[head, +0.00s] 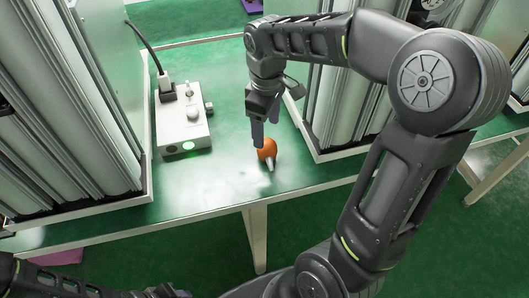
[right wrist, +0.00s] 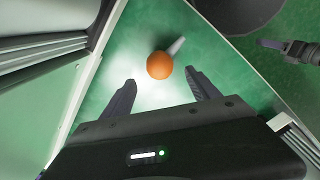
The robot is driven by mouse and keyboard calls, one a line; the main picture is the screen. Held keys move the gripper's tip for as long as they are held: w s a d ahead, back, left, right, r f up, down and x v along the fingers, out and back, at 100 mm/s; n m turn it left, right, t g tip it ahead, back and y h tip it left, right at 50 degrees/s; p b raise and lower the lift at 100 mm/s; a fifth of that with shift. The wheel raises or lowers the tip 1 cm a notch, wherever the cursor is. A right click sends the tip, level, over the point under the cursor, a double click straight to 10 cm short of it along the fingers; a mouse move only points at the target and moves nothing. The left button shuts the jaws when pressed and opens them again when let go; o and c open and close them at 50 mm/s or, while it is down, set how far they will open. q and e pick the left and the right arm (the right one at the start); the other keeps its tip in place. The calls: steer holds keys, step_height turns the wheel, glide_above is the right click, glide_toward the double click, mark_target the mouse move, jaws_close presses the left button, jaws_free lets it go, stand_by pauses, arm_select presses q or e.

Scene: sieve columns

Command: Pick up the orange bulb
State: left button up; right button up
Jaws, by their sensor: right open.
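The orange bulb (head: 267,149) lies on its side on the green table, with its pale base pointing toward the front edge in the head view. In the right wrist view the bulb (right wrist: 160,65) lies just beyond the fingertips, centred between them. My right gripper (head: 258,140) is open and empty, pointing down close to the bulb; its fingers also show in the right wrist view (right wrist: 160,88). I cannot tell from these views how far above the table the fingertips are.
A white box (head: 182,125) with a plug, knobs and a green light stands left of the bulb. Tall grey sieve columns (head: 68,90) stand at the left, and more (head: 340,100) stand close on the right. The green table (head: 215,185) is clear in front of the box.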

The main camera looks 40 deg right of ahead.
mark_target(266, 140)
steer(key=shift+f, duration=1.25)
steer(key=shift+f, duration=2.65)
steer(key=c, duration=0.8)
steer(key=shift+c, duration=0.2)
